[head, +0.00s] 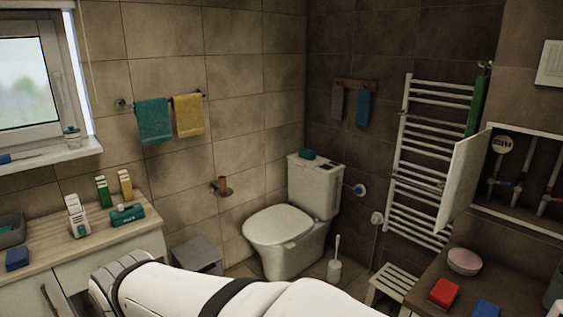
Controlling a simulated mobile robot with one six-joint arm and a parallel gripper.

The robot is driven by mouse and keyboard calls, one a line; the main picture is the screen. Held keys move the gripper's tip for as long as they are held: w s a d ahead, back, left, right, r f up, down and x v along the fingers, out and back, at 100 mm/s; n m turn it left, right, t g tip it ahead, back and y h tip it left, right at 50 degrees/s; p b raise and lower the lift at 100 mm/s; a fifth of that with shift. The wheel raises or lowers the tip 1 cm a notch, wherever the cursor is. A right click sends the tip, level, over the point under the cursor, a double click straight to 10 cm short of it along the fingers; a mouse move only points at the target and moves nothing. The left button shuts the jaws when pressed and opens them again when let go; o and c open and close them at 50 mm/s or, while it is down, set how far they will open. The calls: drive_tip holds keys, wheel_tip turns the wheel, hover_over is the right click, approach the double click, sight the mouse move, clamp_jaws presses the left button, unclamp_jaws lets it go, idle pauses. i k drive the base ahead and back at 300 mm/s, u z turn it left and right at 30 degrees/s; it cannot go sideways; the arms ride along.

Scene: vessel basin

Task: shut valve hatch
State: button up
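The valve hatch (464,181) is a pale flat door at the right. It stands open, swung out from the left side of a wall recess (545,137). The right part of the recess is cut off by the picture edge. My white arm crosses the bottom of the head view, well away from the hatch. My gripper does not show.
A brown counter (478,272) below the recess holds a pink bowl (464,261), a red block (444,292) and a blue block (487,308). A towel radiator (425,160) stands behind the hatch. A slatted stool (395,281) and toilet (282,232) are further left.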

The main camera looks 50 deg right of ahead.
sight(469, 155)
drive_tip(key=u, duration=0.05)
drive_tip(key=i, duration=1.2)
drive_tip(key=z, duration=3.85)
drive_tip(key=i, duration=1)
drive_tip(key=z, duration=0.1)
